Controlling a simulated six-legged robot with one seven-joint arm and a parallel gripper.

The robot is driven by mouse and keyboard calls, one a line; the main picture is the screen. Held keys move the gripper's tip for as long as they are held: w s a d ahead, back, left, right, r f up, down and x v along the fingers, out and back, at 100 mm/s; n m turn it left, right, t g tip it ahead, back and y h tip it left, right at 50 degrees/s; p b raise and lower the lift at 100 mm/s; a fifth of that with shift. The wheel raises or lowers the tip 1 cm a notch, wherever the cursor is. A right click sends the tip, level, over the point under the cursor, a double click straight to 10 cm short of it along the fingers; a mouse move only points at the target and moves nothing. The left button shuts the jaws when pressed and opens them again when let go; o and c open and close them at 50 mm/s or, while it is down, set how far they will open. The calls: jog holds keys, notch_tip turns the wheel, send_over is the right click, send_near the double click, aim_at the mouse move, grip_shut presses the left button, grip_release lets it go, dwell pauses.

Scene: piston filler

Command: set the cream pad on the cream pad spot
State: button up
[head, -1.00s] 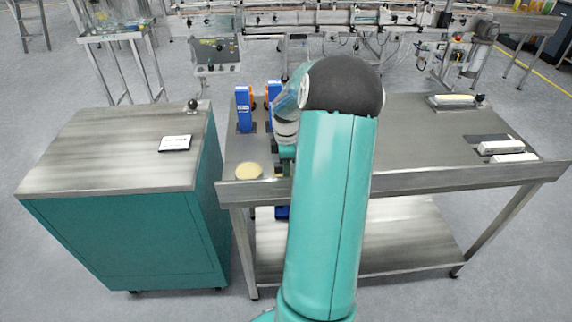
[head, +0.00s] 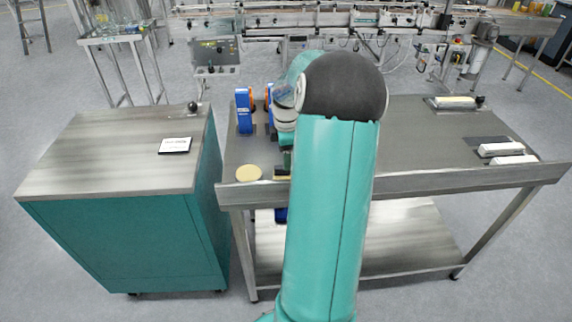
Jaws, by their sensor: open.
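A round, flat cream disc (head: 248,173) lies near the front left corner of the steel table; I take it to be the cream pad. No separate spot marking shows around it. My gripper (head: 284,164) is just right of the disc, apart from it, over the table's front left part. It is open, but my own arm hides much of it and the fingertips are hard to make out. A small yellowish strip (head: 281,178) shows below it at the table's front edge, partly covered by my arm.
Blue-and-orange devices (head: 244,111) stand behind the disc. The table's middle right is clear.

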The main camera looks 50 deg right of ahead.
notch_tip(320, 180, up, 7)
jog(key=w+a+r+m+t+h, duration=0.15)
jog(key=a+r, duration=0.25)
jog(key=a, duration=0.8)
jog(key=w+a+r+m+h, duration=0.15)
jog(key=a+r, duration=0.35)
jog(key=a, duration=0.7)
jog(key=s+a+m+t+y, duration=0.1)
jog(key=s+a+m+t, duration=0.1)
jog(key=s+a, duration=0.3)
jog(key=s+a+m+t+y, duration=0.2)
jog(key=s+a, duration=0.4)
jog(key=a, duration=0.7)
jog(key=shift+a+m, duration=0.25)
jog(key=shift+m, duration=0.35)
jog(key=shift+s, duration=0.1)
jog(key=c, duration=0.5)
jog(key=shift+d, duration=0.1)
jog(key=shift+c, duration=0.2)
